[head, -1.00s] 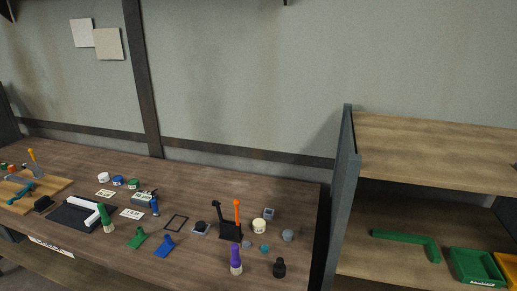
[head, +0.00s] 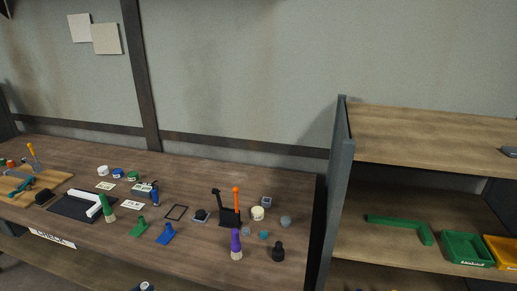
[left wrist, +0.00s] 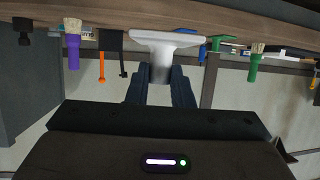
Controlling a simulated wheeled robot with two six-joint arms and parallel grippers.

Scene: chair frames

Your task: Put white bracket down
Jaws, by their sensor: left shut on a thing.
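The white bracket (left wrist: 165,42) shows in the left wrist view as a pale plate with a short stem. My left gripper (left wrist: 162,85) is shut on the stem, and the plate reaches out beyond the fingers. The workbench (left wrist: 150,13) runs along the top of this view, which looks upside down. I cannot tell whether the bracket touches the bench. In the head view, only a small dark piece with a pale spot, probably part of my left arm (head: 145,287), shows at the bottom edge; the bracket cannot be made out there. My right gripper is not in view.
The bench holds a black tray (head: 70,208) with a white bar, a green-handled brush (head: 107,210), a purple-handled brush (head: 236,245), a blue bracket (head: 165,234), a green bracket (head: 138,228) and a black tool stand (head: 228,217). A shelf (head: 375,240) with green and orange bins stands right.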

